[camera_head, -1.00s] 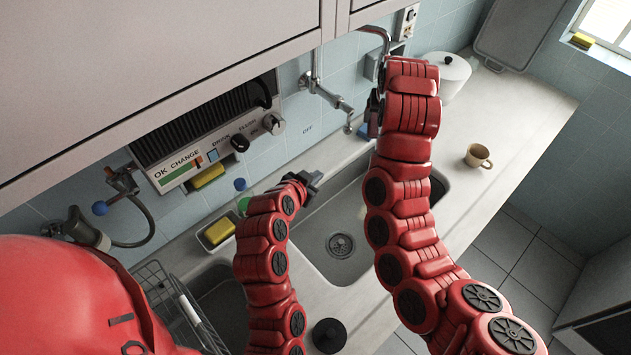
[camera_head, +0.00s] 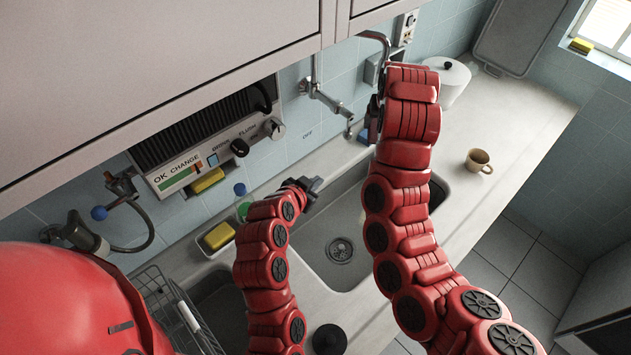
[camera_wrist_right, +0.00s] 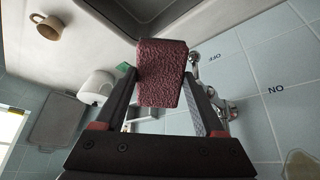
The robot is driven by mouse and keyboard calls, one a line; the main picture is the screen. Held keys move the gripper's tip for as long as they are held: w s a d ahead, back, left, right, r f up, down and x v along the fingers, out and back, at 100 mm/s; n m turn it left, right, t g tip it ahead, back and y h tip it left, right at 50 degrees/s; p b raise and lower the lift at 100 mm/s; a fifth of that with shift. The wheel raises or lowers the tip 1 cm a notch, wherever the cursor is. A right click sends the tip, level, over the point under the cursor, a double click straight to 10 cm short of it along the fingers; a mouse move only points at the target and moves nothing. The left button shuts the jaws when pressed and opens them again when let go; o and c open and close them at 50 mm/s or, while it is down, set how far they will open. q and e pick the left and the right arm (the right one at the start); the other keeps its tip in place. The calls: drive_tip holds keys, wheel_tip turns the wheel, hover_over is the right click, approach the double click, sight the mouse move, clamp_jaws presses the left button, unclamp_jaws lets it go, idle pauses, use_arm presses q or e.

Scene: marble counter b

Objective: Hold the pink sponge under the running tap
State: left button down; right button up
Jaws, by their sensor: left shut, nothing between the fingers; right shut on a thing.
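The pink sponge (camera_wrist_right: 163,72) is in the right wrist view, pinched between the two fingers of my right gripper (camera_wrist_right: 163,88). In the head view my right gripper is mostly hidden behind its red arm near the tap, and I cannot make out the sponge there. The chrome tap (camera_head: 318,90) is on the tiled wall, with its spout end left of my right gripper. In the wrist view a chrome spout (camera_wrist_right: 194,60) shows close to the right of the sponge, apart from it in the picture. I cannot see water. My left gripper (camera_head: 313,185) is shut and empty over the sink's edge.
The sink basin (camera_head: 325,225) lies below both arms, with a drain in its floor. A yellow sponge (camera_head: 218,236) sits in a tray at the left. A tan mug (camera_head: 478,161) and a white canister (camera_head: 447,80) stand on the counter at right.

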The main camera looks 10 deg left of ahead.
idle(0.3)
drive_tip(key=shift+s+r, duration=0.2)
drive_tip(key=shift+r, duration=0.05)
drive_tip(key=s+r+p, duration=0.1)
drive_tip(key=p, duration=0.1)
drive_tip(key=s+r+p, duration=0.1)
drive_tip(key=s+p, duration=0.1)
drive_tip(key=p, duration=0.1)
drive_tip(key=s+r+p, duration=0.1)
drive_tip(key=p, duration=0.1)
drive_tip(key=shift+s+d+r, duration=0.25)
drive_tip(key=shift+s+d, duration=0.1)
drive_tip(key=shift+w, duration=0.1)
drive_tip(key=shift+f, duration=0.1)
idle(0.6)
